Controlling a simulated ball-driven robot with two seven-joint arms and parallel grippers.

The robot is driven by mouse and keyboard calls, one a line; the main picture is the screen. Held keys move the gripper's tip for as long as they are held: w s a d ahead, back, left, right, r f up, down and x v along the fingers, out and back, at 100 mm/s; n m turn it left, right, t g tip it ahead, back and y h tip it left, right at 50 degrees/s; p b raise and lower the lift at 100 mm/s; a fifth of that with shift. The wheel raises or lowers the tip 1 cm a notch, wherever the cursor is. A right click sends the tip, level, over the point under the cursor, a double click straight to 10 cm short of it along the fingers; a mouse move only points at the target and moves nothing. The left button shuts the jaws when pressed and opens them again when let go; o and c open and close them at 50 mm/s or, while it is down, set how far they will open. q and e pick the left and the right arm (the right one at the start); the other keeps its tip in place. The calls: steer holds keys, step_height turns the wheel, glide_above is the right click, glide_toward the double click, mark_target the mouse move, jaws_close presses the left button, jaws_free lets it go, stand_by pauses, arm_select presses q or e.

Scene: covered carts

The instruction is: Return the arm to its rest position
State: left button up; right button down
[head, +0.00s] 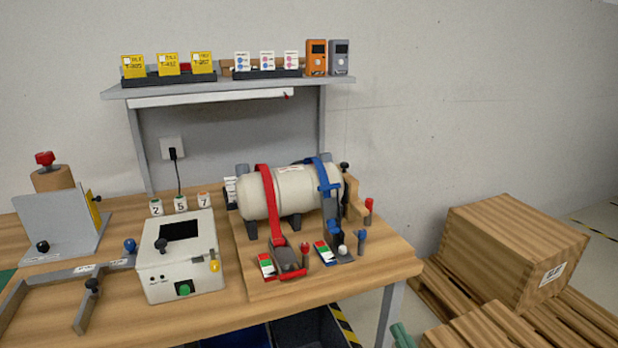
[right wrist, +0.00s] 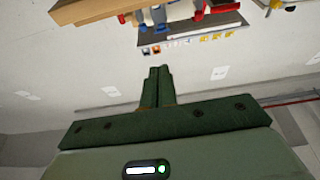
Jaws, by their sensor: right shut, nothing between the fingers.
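My right gripper (head: 400,334) shows only as green fingertips at the bottom edge of the head view, to the right of the table leg and below the table top. In the right wrist view its two dark green fingers (right wrist: 157,86) are together with nothing between them. It is apart from the bench and touches nothing that I can see. My left gripper is not in view.
The wooden bench (head: 120,312) carries a white tank (head: 293,193) under red and blue straps, a control box (head: 181,258) and a grey bracket (head: 62,226). A wooden crate (head: 512,250) on pallets stands right. Floor between bench and pallets is narrow.

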steer(key=s+d+f+g+h, duration=0.1)
steer(key=d+f+g+h, duration=0.15)
steer(key=f, duration=0.65)
steer(key=s+d+f+g+h, duration=0.1)
steer(key=f+g+h, duration=0.15)
steer(key=f, duration=0.65)
steer(key=s+d+f+g+h, duration=0.15)
steer(key=s+f+g, duration=0.45)
steer(key=s+f, duration=0.7)
steer(key=s+d+f+g, duration=0.1)
steer(key=s+f+g, duration=0.2)
steer(key=s+f, duration=0.45)
steer(key=s+d+f+g, duration=0.1)
steer(key=s+f+g, duration=0.3)
steer(key=s, duration=0.7)
steer(key=s+f+g+h+p, duration=0.1)
steer(key=s+f+g, duration=0.1)
steer(key=s, duration=1.7)
steer(key=shift+d+f+g, duration=0.3)
steer(key=shift+f, duration=0.25)
